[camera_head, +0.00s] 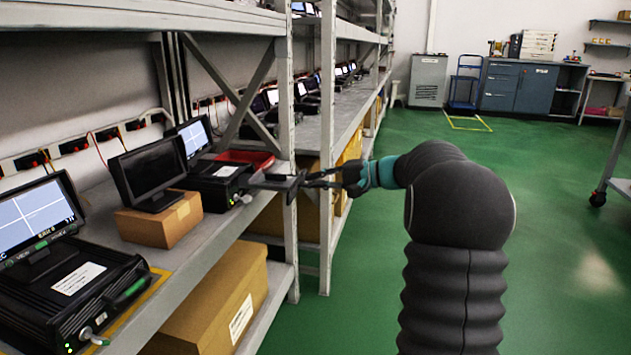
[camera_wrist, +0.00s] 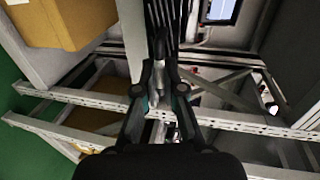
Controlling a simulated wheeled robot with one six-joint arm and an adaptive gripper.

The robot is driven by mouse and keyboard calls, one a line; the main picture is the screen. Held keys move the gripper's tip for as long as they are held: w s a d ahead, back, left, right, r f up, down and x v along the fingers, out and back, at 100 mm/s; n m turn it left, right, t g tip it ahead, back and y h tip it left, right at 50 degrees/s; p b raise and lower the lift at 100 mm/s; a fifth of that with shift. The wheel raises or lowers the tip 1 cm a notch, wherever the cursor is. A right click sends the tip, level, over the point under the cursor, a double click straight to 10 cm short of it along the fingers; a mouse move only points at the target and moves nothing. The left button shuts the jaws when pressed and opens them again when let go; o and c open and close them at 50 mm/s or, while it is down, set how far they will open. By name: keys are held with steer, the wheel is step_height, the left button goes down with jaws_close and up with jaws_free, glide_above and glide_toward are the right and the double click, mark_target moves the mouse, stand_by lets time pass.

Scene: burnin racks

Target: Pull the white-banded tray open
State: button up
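A dark, flat tray (camera_head: 272,181) juts from the black unit (camera_head: 215,182) on the shelf, past the shelf's front edge, beside the grey rack post. I cannot make out a white band on it. My gripper (camera_head: 312,180) reaches in from the right at the tray's outer end. In the wrist view, a dark ridged surface (camera_wrist: 166,14), seemingly the tray, lies ahead of my gripper (camera_wrist: 160,66). The fingers close in on a narrow dark handle (camera_wrist: 160,45) at its near end and seem shut on it. The fingers partly hide the contact.
Another black unit (camera_head: 70,285) with a green handle and a lit screen stands front left. A dark monitor (camera_head: 150,170) sits on a cardboard box (camera_head: 162,222). A red bin (camera_head: 245,158) lies behind the tray. Rack posts (camera_head: 326,150) stand close to my gripper.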

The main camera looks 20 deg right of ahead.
steer(key=o, duration=0.4)
steer(key=shift+a, duration=0.2)
steer(key=shift+o, duration=0.2)
steer(key=shift+d, duration=0.1)
steer(key=v, duration=1.1)
steer(key=shift+s+d, duration=0.3)
steer(key=shift+r, duration=0.1)
